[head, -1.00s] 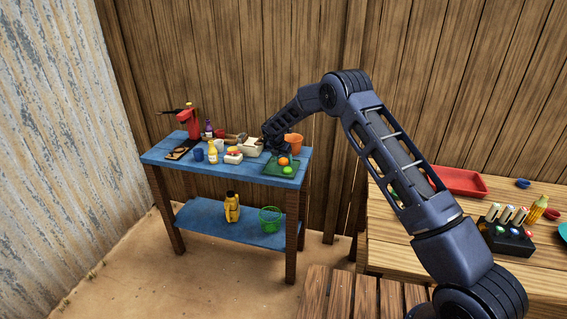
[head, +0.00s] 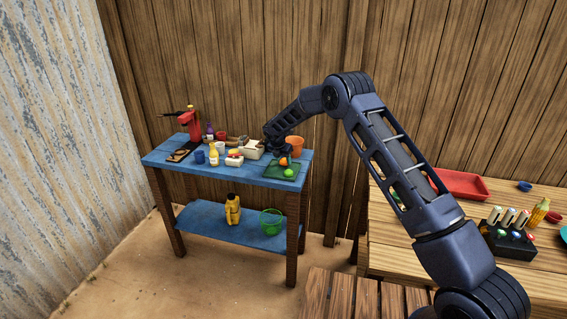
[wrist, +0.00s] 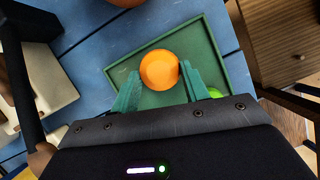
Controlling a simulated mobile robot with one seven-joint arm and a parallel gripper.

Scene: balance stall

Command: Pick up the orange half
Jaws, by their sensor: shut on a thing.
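The orange half (wrist: 160,69) is a round, bright orange piece over the green tray (wrist: 217,50) in the wrist view. My gripper (wrist: 161,78) has its two green fingers on either side of it and is shut on it. I cannot tell whether the orange half touches the tray. In the head view the orange half (head: 284,161) shows just below my gripper (head: 281,153), over the green tray (head: 271,172) on the blue table.
A green fruit (head: 289,172) lies on the tray close by and is partly hidden in the wrist view (wrist: 214,92). An orange pot (head: 295,144) stands behind. A white box (head: 252,152) and several bottles and cups crowd the blue table (head: 190,171) to the left.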

